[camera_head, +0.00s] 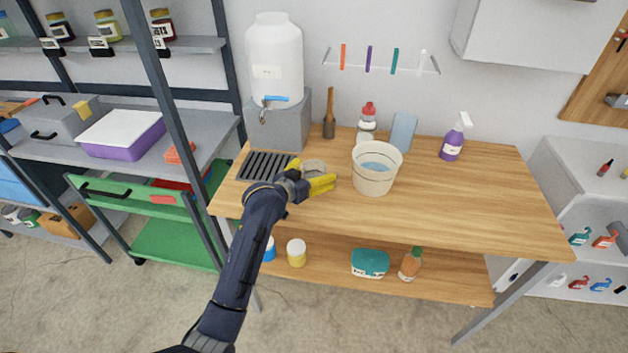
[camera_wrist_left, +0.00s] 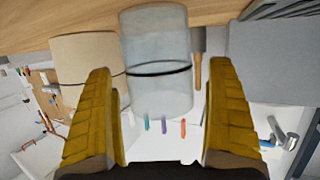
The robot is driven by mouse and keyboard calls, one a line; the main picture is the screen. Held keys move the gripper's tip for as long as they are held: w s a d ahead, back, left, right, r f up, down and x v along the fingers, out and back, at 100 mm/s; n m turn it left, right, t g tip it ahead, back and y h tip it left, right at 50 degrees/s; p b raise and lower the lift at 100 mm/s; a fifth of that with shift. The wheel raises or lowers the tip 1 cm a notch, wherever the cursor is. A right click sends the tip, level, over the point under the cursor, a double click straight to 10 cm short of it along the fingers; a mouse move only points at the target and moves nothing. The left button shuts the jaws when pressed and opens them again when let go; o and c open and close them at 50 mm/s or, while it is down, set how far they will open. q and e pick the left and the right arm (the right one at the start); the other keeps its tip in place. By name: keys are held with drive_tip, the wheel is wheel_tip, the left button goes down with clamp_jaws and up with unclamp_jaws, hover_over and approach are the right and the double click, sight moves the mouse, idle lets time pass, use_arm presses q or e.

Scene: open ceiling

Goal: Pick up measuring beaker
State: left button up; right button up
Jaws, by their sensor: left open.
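The measuring beaker (camera_head: 313,167) is a clear, pale cylinder standing on the wooden table, just behind my left gripper (camera_head: 323,184) in the head view. Its lower part is hidden there by the yellow fingers. In the left wrist view, which is upside down, the beaker (camera_wrist_left: 158,62) has a dark band around it and appears between the two fingers of my left gripper (camera_wrist_left: 164,125). The fingers are spread apart and hold nothing. I cannot tell how far the beaker is from the fingertips. My right gripper is not in view.
A cream bucket of water (camera_head: 374,181) stands close to the right of the beaker. A dark drain grate (camera_head: 262,163) lies to the left, before a grey block (camera_head: 278,122) with a white water tank (camera_head: 274,58). The table's right half (camera_head: 485,200) is mostly clear.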

use_arm(q)
drive_tip(key=shift+w, duration=0.1)
drive_tip(key=shift+c, duration=0.6)
drive_tip(key=c, duration=1)
drive_tip(key=shift+o, duration=0.2)
